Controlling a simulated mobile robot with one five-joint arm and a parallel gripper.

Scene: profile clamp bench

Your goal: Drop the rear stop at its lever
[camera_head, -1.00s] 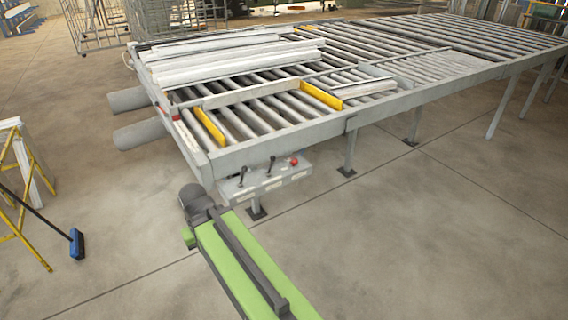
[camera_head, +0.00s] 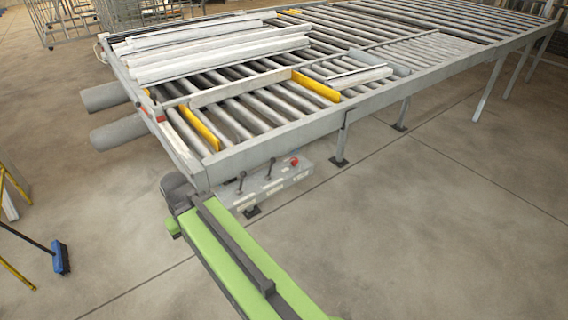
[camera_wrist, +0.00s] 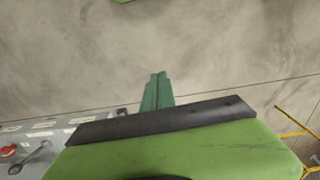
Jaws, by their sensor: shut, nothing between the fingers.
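A control box (camera_head: 288,184) under the bench's front edge carries a left lever (camera_head: 241,180), a right lever (camera_head: 270,168) and a red button (camera_head: 294,161). Both levers stand roughly upright; their labels are unreadable. Two yellow stop plates, one at the left end (camera_head: 200,128) and one farther right (camera_head: 315,87), show above the rollers. I cannot tell which is the rear stop. My gripper's green fingers (camera_wrist: 157,92) are together and empty in the wrist view, beside the box. A lever (camera_wrist: 36,154) and the red button (camera_wrist: 8,150) show at the left there.
Long white profiles (camera_head: 210,50) lie on the roller bench (camera_head: 260,143) at the back. A short profile (camera_head: 360,77) lies to the right. Bench legs (camera_head: 340,145) stand near the box. A blue broom (camera_head: 61,258) is at the left. The front floor is clear.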

